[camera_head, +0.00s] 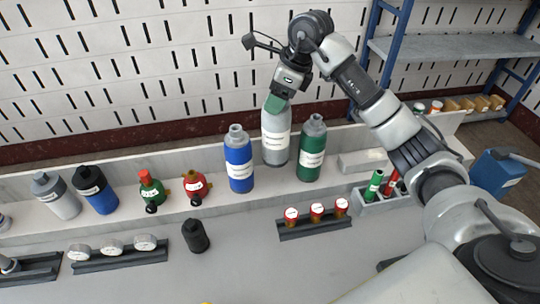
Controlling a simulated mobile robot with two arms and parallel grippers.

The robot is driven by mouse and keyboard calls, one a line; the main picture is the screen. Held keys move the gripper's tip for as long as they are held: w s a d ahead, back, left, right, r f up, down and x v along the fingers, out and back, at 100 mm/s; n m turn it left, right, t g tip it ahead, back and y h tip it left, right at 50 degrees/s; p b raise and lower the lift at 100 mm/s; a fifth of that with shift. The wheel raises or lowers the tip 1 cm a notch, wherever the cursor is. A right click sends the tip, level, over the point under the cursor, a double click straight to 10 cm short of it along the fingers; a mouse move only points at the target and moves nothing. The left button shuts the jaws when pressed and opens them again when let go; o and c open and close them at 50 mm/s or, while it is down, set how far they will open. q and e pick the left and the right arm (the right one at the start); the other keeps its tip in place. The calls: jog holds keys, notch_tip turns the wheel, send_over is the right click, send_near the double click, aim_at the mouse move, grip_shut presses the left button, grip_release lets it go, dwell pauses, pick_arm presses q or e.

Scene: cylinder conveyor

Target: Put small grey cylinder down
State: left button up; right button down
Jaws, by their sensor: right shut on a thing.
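The grey cylinder (276,138) stands on the raised ledge between a blue cylinder (239,162) and a green cylinder (312,150). It looks upright and carries a white label. My right gripper (279,100) comes down from above and is shut on its top, which is mostly hidden by the fingers. I cannot tell whether its base, near the ledge's back wall, bears fully on the ledge. My left gripper is not in view.
Red and green regulators (195,188) and dark-capped grey and blue bottles (95,190) stand to the left. A gauge rack (118,256), a black bottle (195,236) and a red-capped vial rack (316,224) sit in front. A tool box (372,208) is right.

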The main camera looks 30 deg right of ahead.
notch_tip(320, 180, down, 8)
jog(key=shift+s+f+p, duration=0.1)
jog(key=shift+p, duration=0.6)
jog(key=shift+f, duration=0.25)
jog(key=shift+c, duration=1.1)
grip_release()
jog(key=shift+r, duration=0.25)
jog(key=b, duration=0.2)
send_near(277, 125)
jog(key=shift+w+d+f, duration=0.25)
jog(key=shift+w+d, duration=0.3)
jog(key=shift+w, duration=0.05)
jog(key=shift+w+d+f, duration=0.25)
jog(key=shift+w+d, duration=0.25)
jog(key=shift+w, duration=0.1)
